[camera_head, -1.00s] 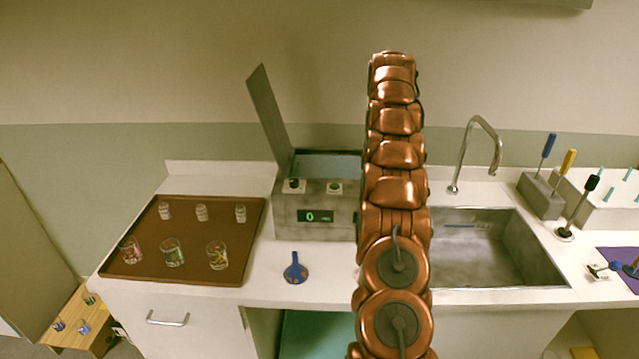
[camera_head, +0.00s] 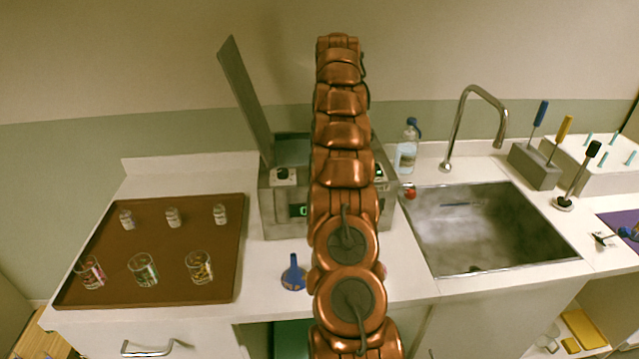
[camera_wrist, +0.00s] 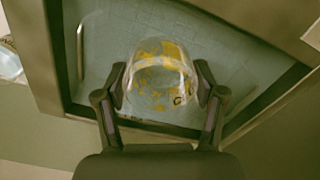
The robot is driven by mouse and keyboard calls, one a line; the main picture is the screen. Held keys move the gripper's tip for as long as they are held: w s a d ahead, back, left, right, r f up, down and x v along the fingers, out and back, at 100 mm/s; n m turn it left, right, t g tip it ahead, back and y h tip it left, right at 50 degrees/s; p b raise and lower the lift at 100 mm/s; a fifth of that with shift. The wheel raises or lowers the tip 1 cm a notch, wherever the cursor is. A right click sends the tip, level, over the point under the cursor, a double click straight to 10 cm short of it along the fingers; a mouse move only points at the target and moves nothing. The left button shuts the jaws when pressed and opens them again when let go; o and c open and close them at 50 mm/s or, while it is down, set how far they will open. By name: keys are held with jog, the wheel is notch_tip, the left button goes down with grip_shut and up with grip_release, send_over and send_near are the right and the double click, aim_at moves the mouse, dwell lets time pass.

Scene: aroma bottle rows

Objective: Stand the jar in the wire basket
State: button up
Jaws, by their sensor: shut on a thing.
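In the wrist view my gripper (camera_wrist: 160,92) is shut on a clear glass jar (camera_wrist: 160,75) with yellow markings, one finger on each side. The jar is over the open basin of a grey metal device (camera_wrist: 45,75). Faint grid lines like a wire basket (camera_wrist: 115,30) show inside the basin; I cannot tell how far the jar is above them. In the head view the device (camera_head: 270,208) stands on the counter with its lid (camera_head: 245,100) raised. My arm hides the gripper, the jar and part of the device there.
A brown tray (camera_head: 185,250) with small jars and patterned glasses is at left. A blue-capped bottle (camera_head: 406,155) stands behind right, near the sink (camera_head: 490,235) and faucet (camera_head: 448,140). A tool block (camera_head: 535,168) is further right.

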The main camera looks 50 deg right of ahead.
notch_tip(320, 180, down, 6)
jog(key=b, duration=0.4)
jog(key=shift+r, duration=0.15)
jog(key=shift+f+p, duration=0.65)
jog(key=shift+f, duration=1.6)
jog(key=shift+f, duration=0.15)
jog(key=o, duration=1.3)
